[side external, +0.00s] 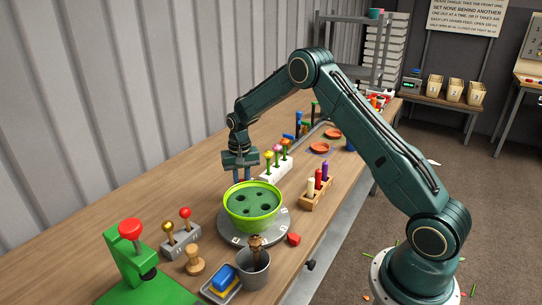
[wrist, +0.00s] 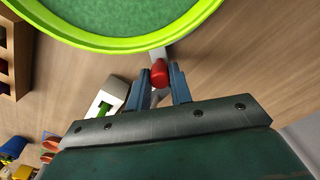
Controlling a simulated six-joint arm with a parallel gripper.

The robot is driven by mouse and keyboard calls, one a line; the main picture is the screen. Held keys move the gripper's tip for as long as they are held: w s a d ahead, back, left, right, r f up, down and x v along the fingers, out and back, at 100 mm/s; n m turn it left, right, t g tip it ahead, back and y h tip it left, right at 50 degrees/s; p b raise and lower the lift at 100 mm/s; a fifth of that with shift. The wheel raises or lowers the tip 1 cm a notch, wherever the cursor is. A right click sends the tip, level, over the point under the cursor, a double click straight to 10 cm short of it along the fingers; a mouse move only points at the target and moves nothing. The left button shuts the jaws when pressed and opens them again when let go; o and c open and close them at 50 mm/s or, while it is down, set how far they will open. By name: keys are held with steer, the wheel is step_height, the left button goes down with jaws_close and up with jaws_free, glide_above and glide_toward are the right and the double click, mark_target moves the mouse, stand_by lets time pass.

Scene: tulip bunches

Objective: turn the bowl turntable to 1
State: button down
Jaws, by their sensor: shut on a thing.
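The grey round turntable (side external: 278,229) stands on the bench and carries a lime-green bowl (side external: 234,213) with a green, holed filling. Pale labels sit on its rim, too small to read. The bowl's rim also shows in the wrist view (wrist: 113,45). A red knob (wrist: 159,73) on a grey arm sticks out from under the bowl there. My gripper (wrist: 160,80) is shut on this knob, with one blue finger on each side.
A white block with tulips (side external: 276,168) stands close behind my gripper. A wooden rack of coloured pegs (side external: 316,193) stands right of the bowl.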

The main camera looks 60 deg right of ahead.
steer(key=s+d+m, duration=0.1)
steer(key=s+m, duration=0.1)
steer(key=s+d+m, duration=0.2)
steer(key=s+m, duration=0.1)
steer(key=s+d+m, duration=0.1)
steer(key=s+m, duration=0.1)
steer(key=m, duration=0.1)
steer(key=shift+s+d+r, duration=0.1)
steer(key=shift+s+d, duration=0.2)
steer(key=shift+d, duration=0.05)
steer(key=shift+s+d+m, duration=0.1)
steer(key=shift+s+m, duration=1.1)
steer(key=shift+s, duration=0.05)
steer(key=c, duration=1.3)
jaws_free()
steer(key=shift+o, duration=0.2)
step_height(320, 180, up, 14)
